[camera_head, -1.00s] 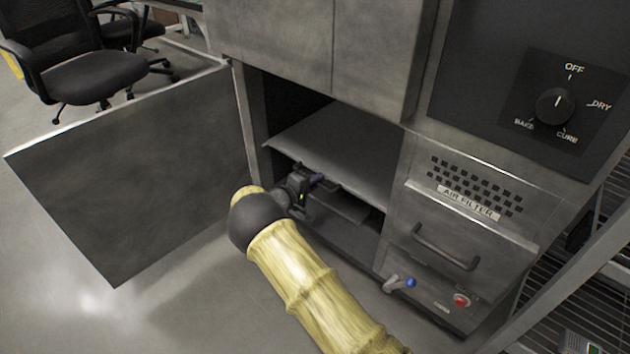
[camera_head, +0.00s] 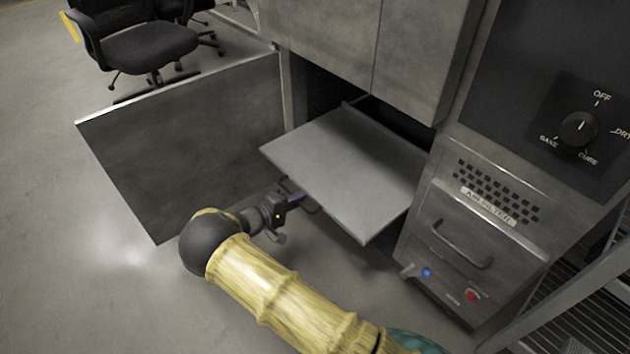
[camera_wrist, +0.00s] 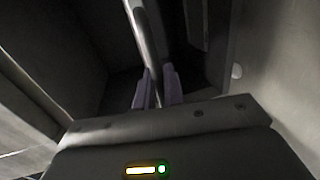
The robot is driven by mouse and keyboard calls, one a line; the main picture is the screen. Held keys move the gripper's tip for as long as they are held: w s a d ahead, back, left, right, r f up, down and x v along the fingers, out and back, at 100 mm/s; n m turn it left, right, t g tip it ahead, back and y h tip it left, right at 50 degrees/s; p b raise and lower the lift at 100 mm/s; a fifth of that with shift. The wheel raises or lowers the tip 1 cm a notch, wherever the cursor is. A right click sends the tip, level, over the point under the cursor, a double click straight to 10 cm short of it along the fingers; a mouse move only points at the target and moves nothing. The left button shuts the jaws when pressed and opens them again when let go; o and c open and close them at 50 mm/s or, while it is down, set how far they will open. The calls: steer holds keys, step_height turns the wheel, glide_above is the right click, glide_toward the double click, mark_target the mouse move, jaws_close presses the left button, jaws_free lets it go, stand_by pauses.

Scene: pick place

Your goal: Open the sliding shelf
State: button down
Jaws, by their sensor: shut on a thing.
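The sliding shelf (camera_head: 345,160) is a flat grey plate that sticks well out of the dark cabinet opening, its front corner over the floor. My gripper (camera_head: 296,194) is below and beside the shelf's left front edge, partly hidden by its own body. In the wrist view, the two purple fingers (camera_wrist: 157,88) are shut on a thin metal bar (camera_wrist: 145,38), which looks like the shelf's handle. Where the bar joins the shelf is hard to see.
The open cabinet door (camera_head: 190,140) stands at the left, close to my arm. Office chairs (camera_head: 150,45) stand behind the door. Floor in front is clear.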

steer(key=f+v, duration=0.1)
steer(key=v, duration=0.6)
steer(key=shift+s+a+f+p, duration=0.2)
steer(key=shift+f+p, duration=0.1)
steer(key=shift+p, duration=0.1)
steer(key=c, duration=1.6)
jaws_free()
steer(key=p+v, duration=0.5)
steer(key=v, duration=1.2)
steer(key=shift+s+a, duration=0.15)
